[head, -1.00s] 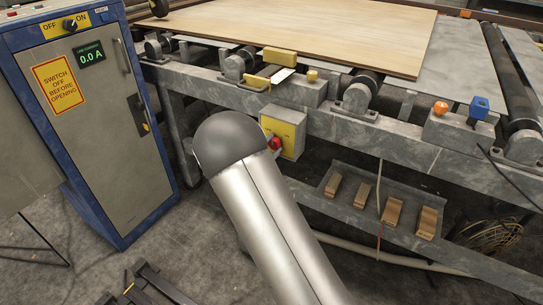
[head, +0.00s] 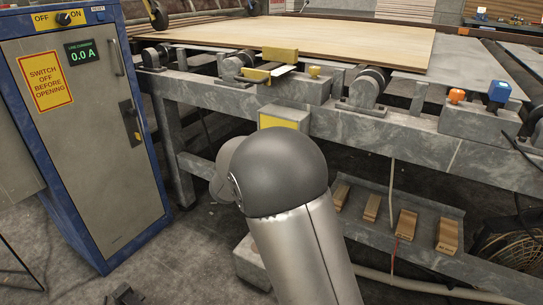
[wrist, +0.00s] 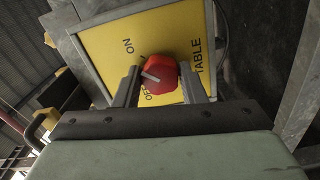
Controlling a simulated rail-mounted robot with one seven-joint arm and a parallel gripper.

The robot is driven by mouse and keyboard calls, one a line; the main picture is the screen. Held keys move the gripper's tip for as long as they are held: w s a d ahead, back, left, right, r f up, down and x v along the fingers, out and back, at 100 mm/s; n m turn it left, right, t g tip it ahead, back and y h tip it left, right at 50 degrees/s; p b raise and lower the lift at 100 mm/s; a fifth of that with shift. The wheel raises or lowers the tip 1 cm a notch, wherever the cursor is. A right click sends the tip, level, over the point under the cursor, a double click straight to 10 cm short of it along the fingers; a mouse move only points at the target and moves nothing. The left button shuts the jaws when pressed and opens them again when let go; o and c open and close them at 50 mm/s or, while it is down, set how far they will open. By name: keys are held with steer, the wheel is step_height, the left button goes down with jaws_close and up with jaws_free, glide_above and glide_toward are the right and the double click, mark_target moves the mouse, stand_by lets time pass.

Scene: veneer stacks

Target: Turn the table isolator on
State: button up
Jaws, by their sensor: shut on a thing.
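The table isolator is a yellow-faced box (head: 284,118) on the table's front rail in the head view. My arm covers most of it there, and hides its knob and my gripper. In the wrist view the yellow plate (wrist: 105,45) reads ON, OFF and TABLE. Its red knob (wrist: 166,69) stands between my two fingers, and my gripper (wrist: 159,82) is shut on it. A pale pointer bar crosses the knob near the partly covered OFF label. I cannot tell exactly which label it points to.
A blue and grey cabinet (head: 95,150) with an OFF/ON switch and a 0.0 A display stands at the left. The table carries a wood sheet (head: 330,42), rollers, and orange (head: 456,95) and blue (head: 499,91) buttons. Wooden blocks (head: 406,222) lie on a lower shelf.

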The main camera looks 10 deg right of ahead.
steer(key=shift+f+m, duration=0.1)
steer(key=shift+m, duration=0.3)
steer(key=o, duration=1)
steer(key=p+v, duration=0.4)
steer(key=v, duration=1.3)
steer(key=shift+a, duration=0.25)
steer(key=shift+s, duration=0.1)
